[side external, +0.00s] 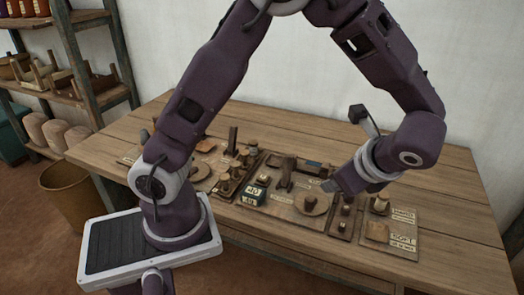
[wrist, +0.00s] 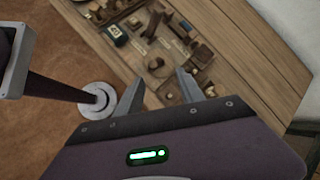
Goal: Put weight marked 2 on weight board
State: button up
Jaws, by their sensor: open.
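My gripper (side external: 332,186) is over the right part of the workbench, above the boards. In the wrist view its two fingers (wrist: 160,76) are spread apart with nothing between them. Several small knobbed pieces that look like weights (side external: 225,181) stand on a dark narrow board left of the middle. Another small knobbed piece (side external: 346,207) stands on a dark strip to the right. No number 2 is legible, so I cannot tell which piece is the weight marked 2. I cannot tell for certain which board is the weight board.
A labelled board (side external: 402,243) lies at the right. The wooden bench (side external: 455,225) is bare at far right. Shelves (side external: 75,75) and a bin (side external: 70,195) stand left.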

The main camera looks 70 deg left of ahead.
jog(key=s+r+n+t+h, duration=0.2)
jog(key=s+r+n+h, duration=0.2)
jog(key=s+n, duration=0.3)
jog(key=s+r+n+t+h, duration=0.2)
jog(key=s+r+n+h, duration=0.2)
jog(key=s+r+n, duration=0.3)
jog(key=s, duration=0.4)
jog(key=shift+s+a+n, duration=0.15)
jog(key=shift+a+n, duration=0.15)
jog(key=shift+a, duration=0.1)
